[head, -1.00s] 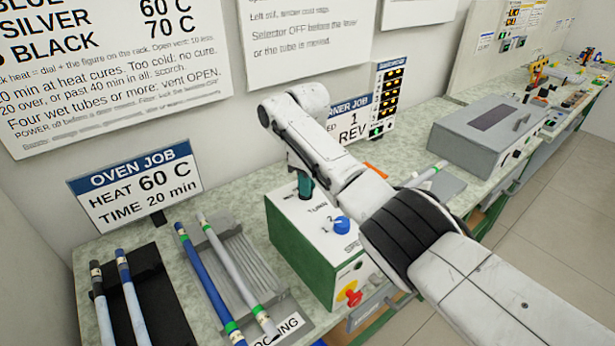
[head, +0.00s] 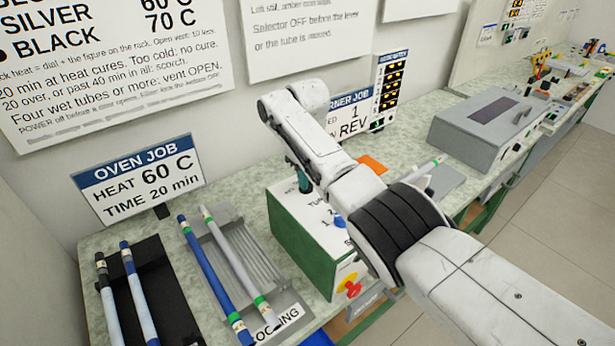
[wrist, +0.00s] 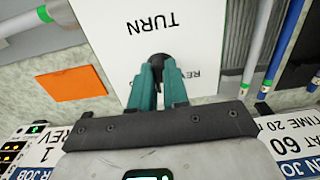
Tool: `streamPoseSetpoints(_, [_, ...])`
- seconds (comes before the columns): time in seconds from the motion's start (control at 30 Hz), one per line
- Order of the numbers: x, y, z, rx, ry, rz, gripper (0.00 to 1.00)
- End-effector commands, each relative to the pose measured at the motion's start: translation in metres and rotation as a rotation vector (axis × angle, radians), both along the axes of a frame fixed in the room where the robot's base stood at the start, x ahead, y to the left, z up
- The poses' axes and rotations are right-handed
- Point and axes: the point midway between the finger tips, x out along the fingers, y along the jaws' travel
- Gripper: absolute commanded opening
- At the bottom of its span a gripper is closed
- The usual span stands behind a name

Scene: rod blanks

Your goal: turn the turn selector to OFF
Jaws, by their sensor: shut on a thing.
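The turn selector (wrist: 159,60) is a small black knob on the white top of a green control box (head: 310,248). "TURN" and part of "REV" show beside it, upside down in the wrist view. My gripper (wrist: 158,74) has teal fingers closed around the knob from both sides. In the head view my gripper (head: 296,175) shows as a teal bit at the box's back corner, and the knob is hidden there. Which mark the selector points at cannot be seen; the OFF mark is not visible.
A blue speed knob (head: 340,221) and a red button (head: 350,286) are on the same box. A rack with a blue and a silver tube (head: 235,262) stands to its left. A grey machine (head: 487,127) stands to the right.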

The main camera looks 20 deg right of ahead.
Motion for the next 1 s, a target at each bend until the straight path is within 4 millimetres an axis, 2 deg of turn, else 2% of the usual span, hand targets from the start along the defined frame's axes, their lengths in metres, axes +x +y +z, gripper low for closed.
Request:
streamPoseSetpoints(0.23, [0.001,0.0,0.001,0.001,-0.005,0.001,0.0])
streamPoseSetpoints(0.27, [0.001,0.0,0.001,0.001,-0.005,0.001,0.18])
streamPoseSetpoints(0.5, [0.001,0.0,0.001,0.0,-0.003,0.002,0.4])
streamPoseSetpoints(0.77, [0.001,0.0,0.002,0.001,-0.002,0.002,0.4])
streamPoseSetpoints(0.87, [0.001,0.0,0.009,0.001,-0.004,0.002,0.4])
streamPoseSetpoints(1.0, [0.001,0.0,0.03,0.002,-0.006,0.002,0.4])
